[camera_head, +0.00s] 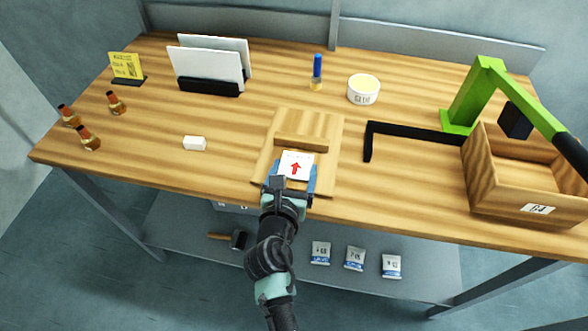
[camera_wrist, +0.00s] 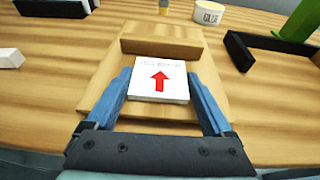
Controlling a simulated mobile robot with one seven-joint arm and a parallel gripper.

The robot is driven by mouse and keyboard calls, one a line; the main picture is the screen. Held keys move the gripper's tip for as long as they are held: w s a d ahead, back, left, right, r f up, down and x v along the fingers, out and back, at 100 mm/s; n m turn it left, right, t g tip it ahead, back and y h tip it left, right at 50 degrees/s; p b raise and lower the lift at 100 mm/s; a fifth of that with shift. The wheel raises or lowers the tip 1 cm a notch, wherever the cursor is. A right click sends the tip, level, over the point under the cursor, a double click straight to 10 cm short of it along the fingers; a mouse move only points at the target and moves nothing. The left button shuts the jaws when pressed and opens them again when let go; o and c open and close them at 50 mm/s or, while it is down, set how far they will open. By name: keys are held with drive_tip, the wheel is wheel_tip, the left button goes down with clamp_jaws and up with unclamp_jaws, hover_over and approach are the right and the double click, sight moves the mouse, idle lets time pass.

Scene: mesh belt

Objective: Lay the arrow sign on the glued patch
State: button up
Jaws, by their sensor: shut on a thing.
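The arrow sign (camera_head: 296,165) is a white square with a red arrow pointing away from me. My gripper (camera_head: 292,180) is shut on its left and right sides. In the wrist view the sign (camera_wrist: 159,80) lies face up between the blue fingers of my gripper (camera_wrist: 160,100). It is over a wooden board (camera_head: 325,130) with a raised wooden bar (camera_head: 302,143) just beyond the sign. I cannot tell whether the sign touches the board. No glued patch shows; the sign and gripper cover part of the board.
A glue tub (camera_head: 363,90) and a blue-capped stick (camera_head: 317,72) stand behind the board. A black angled bar (camera_head: 410,131) lies to the right, near a wooden bin (camera_head: 525,190) and green arm stand (camera_head: 475,95). A white block (camera_head: 195,143) and small bottles (camera_head: 88,138) are left.

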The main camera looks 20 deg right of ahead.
drive_tip(key=o, duration=1.1)
